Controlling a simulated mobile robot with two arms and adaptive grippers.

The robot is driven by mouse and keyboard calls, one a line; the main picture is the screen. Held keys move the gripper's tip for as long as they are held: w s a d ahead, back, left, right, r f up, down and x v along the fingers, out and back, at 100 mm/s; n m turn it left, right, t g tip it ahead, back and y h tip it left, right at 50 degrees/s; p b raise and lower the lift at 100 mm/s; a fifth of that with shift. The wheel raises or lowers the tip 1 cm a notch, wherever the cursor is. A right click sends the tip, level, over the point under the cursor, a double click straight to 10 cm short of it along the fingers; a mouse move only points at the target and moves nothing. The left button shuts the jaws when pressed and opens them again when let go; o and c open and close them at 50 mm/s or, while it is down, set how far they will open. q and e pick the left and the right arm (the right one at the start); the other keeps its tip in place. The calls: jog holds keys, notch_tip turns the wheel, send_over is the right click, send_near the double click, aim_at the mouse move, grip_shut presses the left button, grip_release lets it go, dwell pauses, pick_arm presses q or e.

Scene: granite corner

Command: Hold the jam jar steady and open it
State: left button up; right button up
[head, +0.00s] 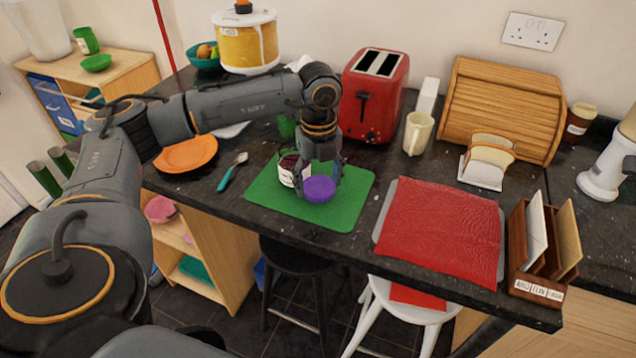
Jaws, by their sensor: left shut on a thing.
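The jam jar (286,175), with a white label and dark red contents, stands on the green mat (270,205) in the head view. A round purple lid (319,189) is just right of and nearer than the jar, low over or on the mat; I cannot tell which. My left gripper (322,178) reaches down from above, its fingers shut on the purple lid. The gripper and its wrist are close beside the jar and partly hide its right side. My right gripper is not in view.
A red toaster (372,97) and a cream mug (417,133) stand behind the mat. An orange plate (186,154) and a teal-handled spoon (232,172) lie left. A red cloth (442,228) and a letter rack (538,262) are right. The counter's front edge is close to the mat.

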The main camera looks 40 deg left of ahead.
pick_arm(q)
jog(key=shift+a+f, duration=0.1)
jog(key=shift+f, duration=0.75)
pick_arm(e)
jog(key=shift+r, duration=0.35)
pick_arm(q)
jog(key=shift+f, duration=0.1)
jog(key=shift+f, duration=0.15)
jog(key=o, duration=1.3)
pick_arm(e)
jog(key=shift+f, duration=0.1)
